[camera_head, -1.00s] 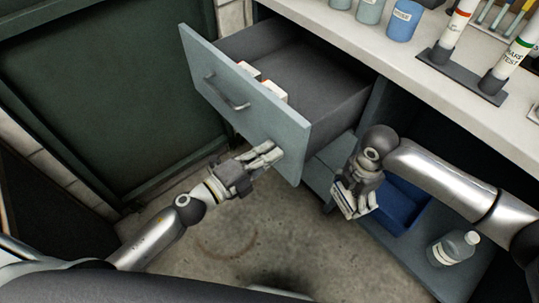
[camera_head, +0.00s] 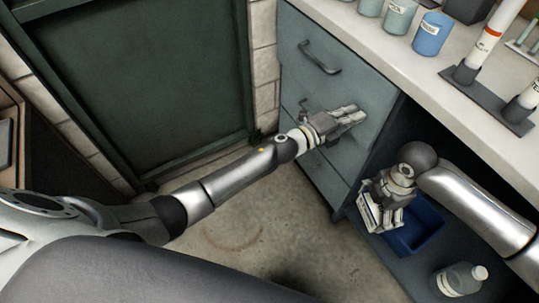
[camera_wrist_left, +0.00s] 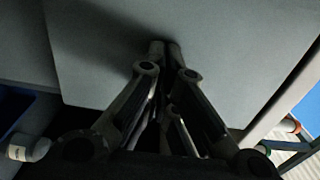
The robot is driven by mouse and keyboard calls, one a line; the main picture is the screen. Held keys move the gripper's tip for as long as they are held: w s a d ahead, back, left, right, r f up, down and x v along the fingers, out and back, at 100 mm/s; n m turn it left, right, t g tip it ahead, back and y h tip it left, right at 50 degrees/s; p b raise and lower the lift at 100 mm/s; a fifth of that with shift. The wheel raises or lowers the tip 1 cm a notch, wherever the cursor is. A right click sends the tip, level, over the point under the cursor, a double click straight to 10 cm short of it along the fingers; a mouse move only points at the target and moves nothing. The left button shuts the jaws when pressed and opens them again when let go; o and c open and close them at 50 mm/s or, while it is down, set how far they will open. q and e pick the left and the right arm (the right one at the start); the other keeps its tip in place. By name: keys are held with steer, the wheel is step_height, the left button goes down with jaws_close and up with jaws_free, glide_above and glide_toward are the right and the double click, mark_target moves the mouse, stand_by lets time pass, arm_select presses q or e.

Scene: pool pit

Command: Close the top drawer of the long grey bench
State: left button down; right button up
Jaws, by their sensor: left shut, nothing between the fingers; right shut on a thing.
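The top drawer (camera_head: 335,75) of the long grey bench (camera_head: 310,18) has its blue-grey front in line with the bench face, and no gap shows around it. Its dark handle (camera_head: 317,60) is on the upper left of that front. My left gripper (camera_head: 358,113) is shut and empty, its fingertips at the lower right of the drawer front. In the left wrist view the shut fingertips (camera_wrist_left: 164,48) meet at the pale panel (camera_wrist_left: 215,45); contact is hard to tell. My right gripper (camera_head: 382,226) is shut on a small white thing (camera_head: 369,207), partly hidden by the fingers.
More drawers are below. Jars, including a blue one (camera_head: 432,36), and tubes in a rack (camera_head: 487,100) stand on the worktop. A green door (camera_head: 140,80) is at left.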

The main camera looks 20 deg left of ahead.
mark_target(360, 109)
steer(key=shift+f, duration=0.4)
arm_select(q)
steer(key=x, duration=0.3)
steer(key=shift+r+b, duration=0.15)
steer(key=shift+b, duration=0.15)
arm_select(e)
steer(key=shift+s+a+r, duration=0.1)
arm_select(q)
steer(key=shift+r, duration=0.2)
steer(key=shift+a, duration=0.1)
arm_select(e)
steer(key=shift+s, duration=0.1)
